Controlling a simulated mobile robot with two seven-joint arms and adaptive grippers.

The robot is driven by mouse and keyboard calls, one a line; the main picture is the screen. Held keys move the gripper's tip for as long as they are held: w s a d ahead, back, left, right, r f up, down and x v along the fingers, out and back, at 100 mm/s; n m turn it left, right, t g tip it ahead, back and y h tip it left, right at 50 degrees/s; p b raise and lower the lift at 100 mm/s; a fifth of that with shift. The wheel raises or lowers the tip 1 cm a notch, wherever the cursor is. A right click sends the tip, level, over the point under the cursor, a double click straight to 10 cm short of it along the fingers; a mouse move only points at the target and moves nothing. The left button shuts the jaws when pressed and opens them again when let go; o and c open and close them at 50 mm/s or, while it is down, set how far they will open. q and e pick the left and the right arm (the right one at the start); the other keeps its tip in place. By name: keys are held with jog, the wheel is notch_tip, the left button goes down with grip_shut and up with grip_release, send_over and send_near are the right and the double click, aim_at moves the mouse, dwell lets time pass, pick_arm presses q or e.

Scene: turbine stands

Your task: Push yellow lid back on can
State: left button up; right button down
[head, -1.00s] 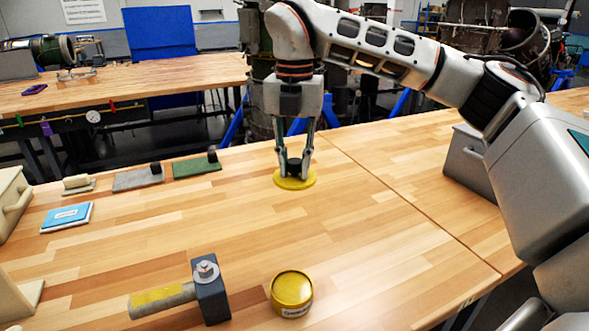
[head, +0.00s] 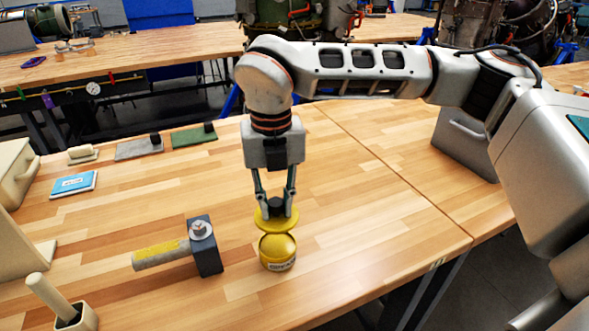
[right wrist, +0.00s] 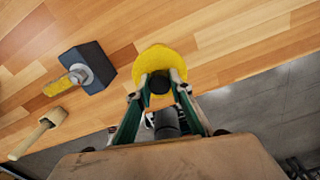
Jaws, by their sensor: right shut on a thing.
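The yellow lid (head: 277,222) is a flat disc with a black knob. My right gripper (head: 275,208) is shut on that knob and holds the lid roughly level, above and just behind the yellow can (head: 278,254). The can stands upright on the table near its front edge, with a pale label on its side. In the right wrist view the lid (right wrist: 166,64) sits between the fingertips of the right gripper (right wrist: 160,85), and the can cannot be made out. How far the lid is above the can is hard to tell. My left gripper is not in view.
A blue booklet (head: 74,184) and a green pad (head: 194,136) lie farther back. A grey box (head: 466,143) stands at right. The table behind the can is clear.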

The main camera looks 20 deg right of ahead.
aim_at(276, 218)
jog(key=shift+s+a+f, duration=0.2)
jog(key=shift+s+f, duration=0.15)
jog(key=shift+s, duration=0.05)
jog(key=shift+w+f+b, duration=0.1)
jog(key=shift+f+b, duration=0.6)
jog(key=shift+f, duration=0.6)
jog(key=shift+f+b, duration=0.65)
jog(key=shift+f, duration=0.35)
jog(key=shift+f, duration=0.15)
jog(key=shift+f, duration=0.15)
jog(key=shift+f+b, duration=0.4)
jog(key=shift+b, duration=0.1)
jog(key=shift+f, duration=0.1)
jog(key=shift+f, duration=0.35)
